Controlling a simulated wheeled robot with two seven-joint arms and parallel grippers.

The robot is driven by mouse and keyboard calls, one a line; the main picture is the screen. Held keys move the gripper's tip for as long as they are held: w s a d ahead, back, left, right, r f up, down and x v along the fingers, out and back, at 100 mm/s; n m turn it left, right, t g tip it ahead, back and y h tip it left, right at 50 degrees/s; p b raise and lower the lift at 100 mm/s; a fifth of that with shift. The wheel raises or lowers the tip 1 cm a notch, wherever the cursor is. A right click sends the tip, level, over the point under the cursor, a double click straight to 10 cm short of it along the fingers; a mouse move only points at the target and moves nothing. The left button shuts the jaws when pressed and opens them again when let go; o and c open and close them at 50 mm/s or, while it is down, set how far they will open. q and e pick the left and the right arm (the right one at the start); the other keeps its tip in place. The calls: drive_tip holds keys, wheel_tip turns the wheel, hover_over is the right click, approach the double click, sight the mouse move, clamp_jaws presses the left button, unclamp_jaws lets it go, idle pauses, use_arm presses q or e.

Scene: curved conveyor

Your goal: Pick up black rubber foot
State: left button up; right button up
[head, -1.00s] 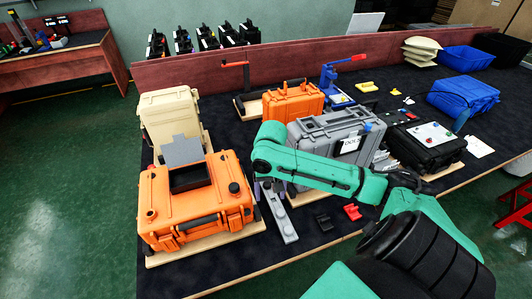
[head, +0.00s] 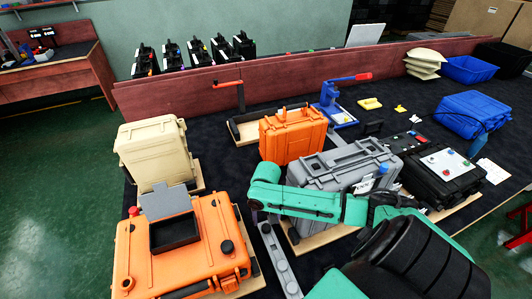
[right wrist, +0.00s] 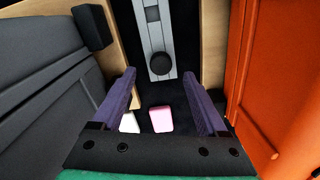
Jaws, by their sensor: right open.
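A small round black rubber foot (right wrist: 162,64) sits on the near end of a grey strip (right wrist: 152,38) in the right wrist view. The strip also shows in the head view (head: 279,260), where my arm hides its far end and I cannot make out the foot. My right gripper (right wrist: 159,75) is open, with its purple fingers apart and the foot in line with the gap between them. Nothing is held. In the head view my right gripper (head: 256,208) points down between the orange and grey cases. My left gripper is not in view.
An orange case (head: 190,250) with black round knobs stands left of the strip, and a grey case (head: 330,172) stands right. The gap between them is narrow. A pink block (right wrist: 161,119) and a white piece (right wrist: 130,122) lie below the fingers.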

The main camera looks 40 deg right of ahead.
sight(266, 228)
wheel_tip(266, 228, down, 3)
drive_tip(key=shift+s+a+f, duration=0.1)
drive_tip(key=shift+a, duration=0.05)
drive_tip(key=shift+s+a+f, duration=0.1)
drive_tip(key=shift+f, duration=0.2)
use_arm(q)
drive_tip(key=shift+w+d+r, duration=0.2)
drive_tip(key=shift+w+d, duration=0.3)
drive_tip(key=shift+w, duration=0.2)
use_arm(e)
clamp_jaws()
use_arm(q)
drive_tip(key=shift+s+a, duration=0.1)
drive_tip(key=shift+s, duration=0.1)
